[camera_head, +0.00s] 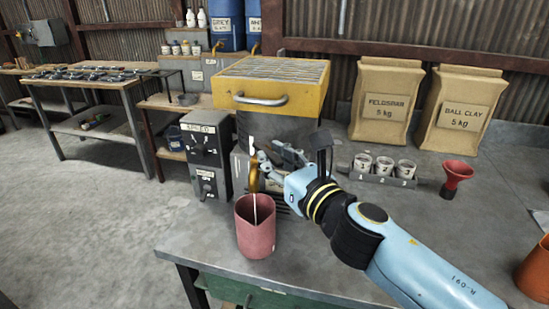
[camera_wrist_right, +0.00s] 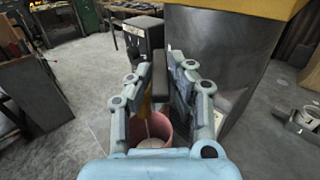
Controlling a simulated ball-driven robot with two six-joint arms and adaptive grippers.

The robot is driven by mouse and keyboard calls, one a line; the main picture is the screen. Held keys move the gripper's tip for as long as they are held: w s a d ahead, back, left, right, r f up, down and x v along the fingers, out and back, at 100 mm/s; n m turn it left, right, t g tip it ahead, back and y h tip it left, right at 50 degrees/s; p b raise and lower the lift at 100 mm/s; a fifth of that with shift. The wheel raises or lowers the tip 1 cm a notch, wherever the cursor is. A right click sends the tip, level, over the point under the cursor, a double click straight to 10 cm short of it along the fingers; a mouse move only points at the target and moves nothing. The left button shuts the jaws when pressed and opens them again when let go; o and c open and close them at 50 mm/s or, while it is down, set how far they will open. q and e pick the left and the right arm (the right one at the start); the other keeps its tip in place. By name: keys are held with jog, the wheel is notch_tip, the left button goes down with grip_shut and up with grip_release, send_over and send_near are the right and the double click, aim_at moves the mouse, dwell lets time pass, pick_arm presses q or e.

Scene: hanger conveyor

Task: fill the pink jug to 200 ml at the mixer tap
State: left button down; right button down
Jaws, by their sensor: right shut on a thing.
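The pink jug (camera_head: 255,240) stands upright on the metal bench under the mixer's brass tap spout (camera_head: 253,178). A thin pale line like a stream runs from the spout into the jug; I cannot read the level inside. The wrist view shows the jug (camera_wrist_right: 153,125) below the fingers, with the brass spout (camera_wrist_right: 146,106) above it. My right gripper (camera_head: 266,163) is at the tap on the mixer front, shut on the dark tap lever (camera_wrist_right: 159,88), which sits between its fingers. My left gripper is not in view.
The yellow-topped mixer (camera_head: 310,97) stands behind the tap, with a grey control box (camera_head: 205,155) to its left. On the right are a rack of cups (camera_head: 383,177), a red funnel (camera_head: 456,176) and paper sacks (camera_head: 386,104). The bench (camera_head: 330,265) is clear right of the jug.

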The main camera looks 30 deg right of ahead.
dwell(0.5)
jog(key=c, duration=1.2)
grip_release()
jog(key=shift+c, duration=0.2)
jog(key=s, duration=1.2)
jog(key=shift+a, duration=0.35)
